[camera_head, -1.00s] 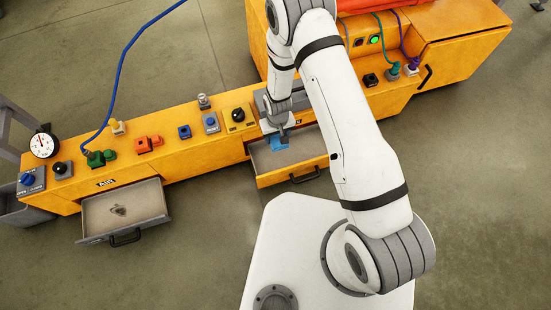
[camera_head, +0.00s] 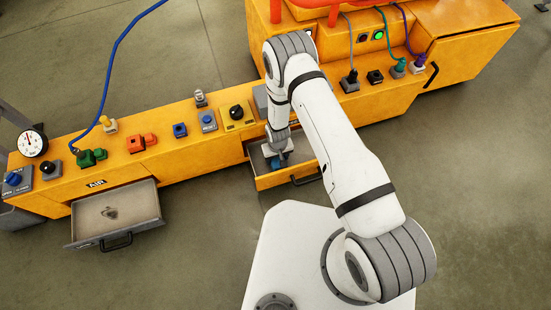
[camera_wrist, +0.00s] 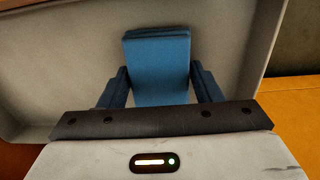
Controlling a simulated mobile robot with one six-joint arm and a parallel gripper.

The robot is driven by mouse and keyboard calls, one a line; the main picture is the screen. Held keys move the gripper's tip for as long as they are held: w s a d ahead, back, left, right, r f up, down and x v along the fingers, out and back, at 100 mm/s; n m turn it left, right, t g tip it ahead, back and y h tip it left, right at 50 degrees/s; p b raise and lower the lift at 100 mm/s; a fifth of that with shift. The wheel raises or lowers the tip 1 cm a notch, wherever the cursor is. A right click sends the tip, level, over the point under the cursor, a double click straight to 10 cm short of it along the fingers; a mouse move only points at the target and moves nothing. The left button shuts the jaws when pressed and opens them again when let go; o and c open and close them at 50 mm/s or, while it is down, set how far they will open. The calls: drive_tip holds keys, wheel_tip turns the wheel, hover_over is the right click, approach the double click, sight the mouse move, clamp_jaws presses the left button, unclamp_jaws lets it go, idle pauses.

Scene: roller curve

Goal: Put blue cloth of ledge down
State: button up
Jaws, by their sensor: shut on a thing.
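The blue cloth (camera_wrist: 160,68) is a folded, flat blue piece in the wrist view. My gripper (camera_wrist: 161,80) has one dark blue finger on each side of it and is shut on it. The cloth is over the pale inside of an open drawer; I cannot tell whether it touches the floor of the drawer. In the head view my gripper (camera_head: 277,160) is at the open right drawer (camera_head: 290,179) of the yellow bench, and the cloth is mostly hidden there.
The yellow bench top (camera_head: 115,160) carries several knobs, buttons and plugs, with a gauge (camera_head: 32,144) at the left end. A second open drawer (camera_head: 140,225) at the left holds a small dark item. A blue cable (camera_head: 114,62) hangs over the left side. The floor in front is clear.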

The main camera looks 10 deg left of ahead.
drive_tip(key=shift+f, duration=0.4)
drive_tip(key=shift+f, duration=0.15)
drive_tip(key=o, duration=0.9)
